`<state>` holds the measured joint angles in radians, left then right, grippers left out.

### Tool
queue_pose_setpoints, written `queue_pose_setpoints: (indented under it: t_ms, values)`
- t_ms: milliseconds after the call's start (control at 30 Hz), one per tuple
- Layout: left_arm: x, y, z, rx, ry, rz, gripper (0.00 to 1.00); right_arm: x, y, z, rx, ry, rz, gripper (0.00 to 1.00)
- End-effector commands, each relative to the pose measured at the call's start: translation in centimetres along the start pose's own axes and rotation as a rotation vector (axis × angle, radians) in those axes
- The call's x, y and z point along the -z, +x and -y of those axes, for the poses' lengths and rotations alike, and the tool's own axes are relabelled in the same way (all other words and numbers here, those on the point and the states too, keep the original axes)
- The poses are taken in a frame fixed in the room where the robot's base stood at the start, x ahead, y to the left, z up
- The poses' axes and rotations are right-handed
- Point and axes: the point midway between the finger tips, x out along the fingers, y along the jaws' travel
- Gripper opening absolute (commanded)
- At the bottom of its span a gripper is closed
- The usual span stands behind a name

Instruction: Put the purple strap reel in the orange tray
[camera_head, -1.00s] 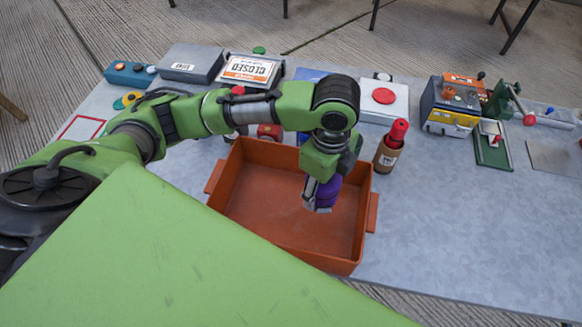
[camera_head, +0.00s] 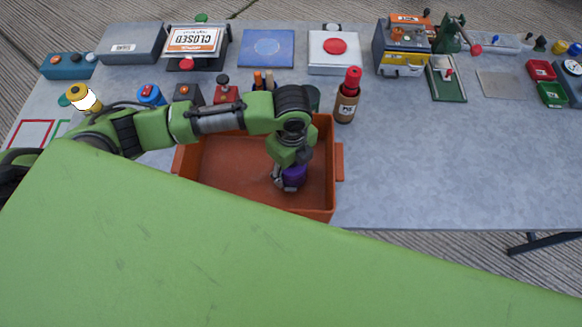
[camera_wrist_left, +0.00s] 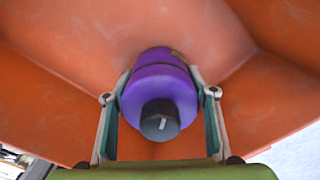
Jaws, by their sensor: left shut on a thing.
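The purple strap reel (camera_head: 294,176) is between the fingers of my left gripper (camera_head: 283,182), inside the walls of the orange tray (camera_head: 225,178). In the left wrist view the reel (camera_wrist_left: 160,84) shows a dark grey knob on its near end, with a finger of my left gripper (camera_wrist_left: 160,115) on each side of it. The tray's orange floor and walls (camera_wrist_left: 80,30) surround it there. I cannot tell whether the reel touches the tray floor. My right gripper is not in view.
A brown bottle with a red cap (camera_head: 347,95) stands just behind the tray's right corner. Several boxes and devices line the table's back, including a white box with a red button (camera_head: 334,52). The grey table (camera_head: 440,160) is clear right of the tray.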

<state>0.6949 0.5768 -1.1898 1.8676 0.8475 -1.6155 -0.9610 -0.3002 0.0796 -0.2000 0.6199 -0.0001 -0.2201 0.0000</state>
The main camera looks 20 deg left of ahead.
Motion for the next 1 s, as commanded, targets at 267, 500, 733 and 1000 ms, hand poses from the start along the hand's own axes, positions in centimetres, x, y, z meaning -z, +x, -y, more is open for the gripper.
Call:
queue_pose_setpoints:
  t_ms: [267, 500, 733, 1000]
  values:
    - [0.0, 0.8, 0.1, 0.003, 0.001, 0.000, 0.17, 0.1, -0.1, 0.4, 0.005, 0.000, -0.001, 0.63]
    - [0.0, 1.1, 0.0, 0.001, 0.000, 0.000, 0.69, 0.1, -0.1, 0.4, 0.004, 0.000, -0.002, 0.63]
    - [0.0, 1.1, 0.0, 0.000, 0.000, 0.000, 0.69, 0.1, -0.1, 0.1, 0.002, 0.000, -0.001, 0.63]
    - [0.0, -0.5, 0.2, 0.005, 0.001, 0.001, 0.69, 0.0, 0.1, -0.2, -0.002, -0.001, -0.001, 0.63]
